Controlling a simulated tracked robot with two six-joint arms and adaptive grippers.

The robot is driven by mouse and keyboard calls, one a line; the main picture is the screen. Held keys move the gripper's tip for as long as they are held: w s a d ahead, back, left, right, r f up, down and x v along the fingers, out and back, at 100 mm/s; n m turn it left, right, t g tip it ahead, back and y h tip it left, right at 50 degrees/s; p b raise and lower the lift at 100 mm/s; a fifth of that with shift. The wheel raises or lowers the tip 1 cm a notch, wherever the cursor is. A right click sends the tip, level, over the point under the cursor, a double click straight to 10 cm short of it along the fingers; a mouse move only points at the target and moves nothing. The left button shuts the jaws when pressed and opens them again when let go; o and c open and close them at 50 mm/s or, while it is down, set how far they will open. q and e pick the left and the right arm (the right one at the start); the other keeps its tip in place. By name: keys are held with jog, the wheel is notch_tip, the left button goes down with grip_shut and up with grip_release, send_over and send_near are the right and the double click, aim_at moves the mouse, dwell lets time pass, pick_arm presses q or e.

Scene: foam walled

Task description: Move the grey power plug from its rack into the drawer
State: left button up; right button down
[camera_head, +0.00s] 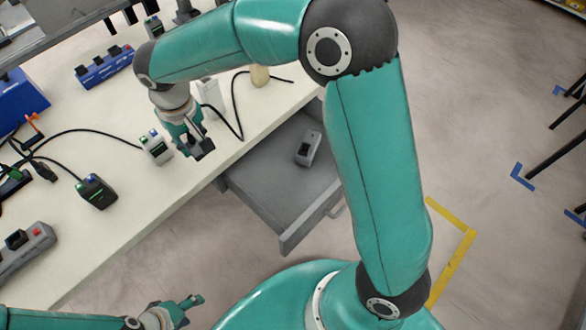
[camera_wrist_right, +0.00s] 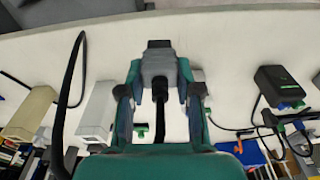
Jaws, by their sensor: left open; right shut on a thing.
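My right gripper (camera_head: 193,140) is shut on the grey power plug (camera_wrist_right: 157,66) and holds it over the table, near the front edge and left of the drawer. In the right wrist view the plug's dark end points up, and a black cable hangs from its other end between the fingers (camera_wrist_right: 160,90). In the head view the fingers partly hide the plug (camera_head: 204,150). The grey drawer (camera_head: 262,190) is pulled open under the table edge, with a small grey device (camera_head: 308,148) lying in it. My left gripper (camera_head: 184,310) is open and empty at the bottom. I cannot tell which holder is the plug's rack.
The white table (camera_head: 140,195) carries a black box (camera_head: 97,190), a light grey box (camera_head: 155,147), a grey strip (camera_head: 25,250) and a blue block (camera_head: 103,68). Black cables run between them. The drawer's front part is clear.

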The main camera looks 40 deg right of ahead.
jog(key=n+b, duration=0.1)
jog(key=b, duration=0.9)
send_over(270, 181)
notch_tip(270, 181, down, 5)
jog(key=f, duration=0.5)
jog(key=f+b, duration=0.1)
jog(key=f, duration=0.4)
jog(key=f+b, duration=0.1)
jog(key=f, duration=0.4)
jog(key=shift+s+d, duration=0.15)
jog(key=shift+s, duration=0.2)
jog(key=shift+f+b, duration=0.35)
jog(key=shift+f, duration=1.7)
jog(key=shift+f, duration=0.2)
jog(key=c, duration=0.8)
grip_release()
jog(key=shift+r, duration=0.1)
jog(key=shift+r, duration=0.1)
